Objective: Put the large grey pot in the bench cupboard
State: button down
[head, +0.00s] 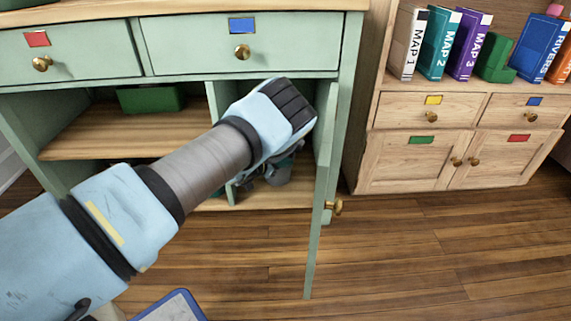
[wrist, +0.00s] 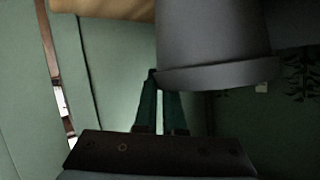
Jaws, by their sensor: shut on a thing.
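The large grey pot (wrist: 215,45) fills the upper middle of the wrist view, with its rim nearest my fingers. My gripper (wrist: 163,78) has its narrow teal fingers close together at the left end of that rim, shut on the pot. In the head view my arm reaches into the right compartment of the green bench cupboard (head: 298,194), below the drawers. There my forearm and wrist hide most of the gripper, and I cannot clearly make out the pot. The cupboard door (head: 317,200) stands open toward me, just right of my wrist.
A divider (head: 217,100) separates the left shelf (head: 100,135), which has a green box (head: 150,98) on it. A wooden bookcase (head: 372,115) with books stands at the right. A blue-edged object (head: 184,294) lies at the front. The floor right of the door is clear.

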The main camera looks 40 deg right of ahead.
jog(key=c, duration=1)
grip_release()
jog(key=p+v, duration=0.4)
jog(key=v, duration=0.8)
jog(key=shift+p, duration=0.4)
jog(key=shift+w, duration=0.1)
